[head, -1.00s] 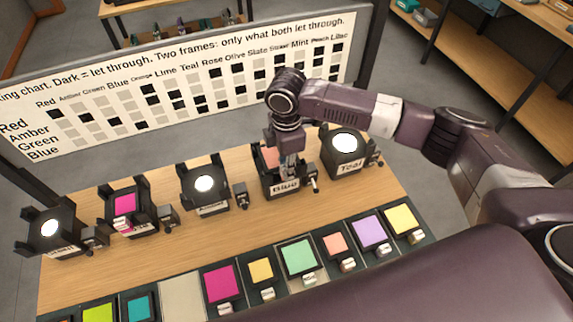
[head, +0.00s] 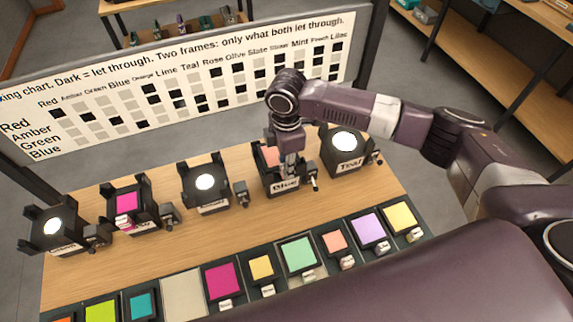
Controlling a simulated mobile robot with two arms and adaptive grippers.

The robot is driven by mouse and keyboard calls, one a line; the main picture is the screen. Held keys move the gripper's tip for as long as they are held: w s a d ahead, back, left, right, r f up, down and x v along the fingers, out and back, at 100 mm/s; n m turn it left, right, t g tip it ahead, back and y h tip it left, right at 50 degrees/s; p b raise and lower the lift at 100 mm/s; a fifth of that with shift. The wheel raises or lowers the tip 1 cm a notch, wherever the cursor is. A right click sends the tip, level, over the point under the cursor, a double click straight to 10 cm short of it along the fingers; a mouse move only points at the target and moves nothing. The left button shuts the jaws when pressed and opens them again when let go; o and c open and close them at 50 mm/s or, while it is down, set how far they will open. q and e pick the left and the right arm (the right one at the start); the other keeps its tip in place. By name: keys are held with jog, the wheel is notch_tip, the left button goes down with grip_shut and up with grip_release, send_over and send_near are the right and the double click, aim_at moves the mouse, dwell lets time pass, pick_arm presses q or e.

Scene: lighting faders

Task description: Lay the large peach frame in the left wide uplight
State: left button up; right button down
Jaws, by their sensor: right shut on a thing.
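The large peach frame (head: 269,157) shows as a salmon square at the uplight labelled Blue (head: 285,187). My right gripper (head: 290,175) points down at this uplight and is shut on the frame's near side, where the fingers partly hide it. I cannot tell whether the frame is fully seated. To the right, the uplight labelled Teal (head: 345,158) shows a bare white light. My left gripper is not in view.
Other uplights stand to the left, one holding a magenta frame (head: 126,203). A row of coloured frames, including a smaller peach one (head: 335,240), lies along the front, with an empty pale slot (head: 183,295). A chart board (head: 190,85) stands behind.

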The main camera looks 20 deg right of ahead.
jog(key=shift+f+b, duration=0.5)
jog(key=shift+f, duration=0.75)
jog(key=c, duration=1.7)
grip_release()
jog(key=shift+c, duration=0.2)
notch_tip(320, 180, up, 12)
jog(key=shift+f, duration=0.15)
jog(key=shift+r+p, duration=0.5)
jog(key=shift+r, duration=0.1)
notch_tip(320, 180, up, 6)
jog(key=p, duration=0.7)
jog(key=shift+p, duration=0.35)
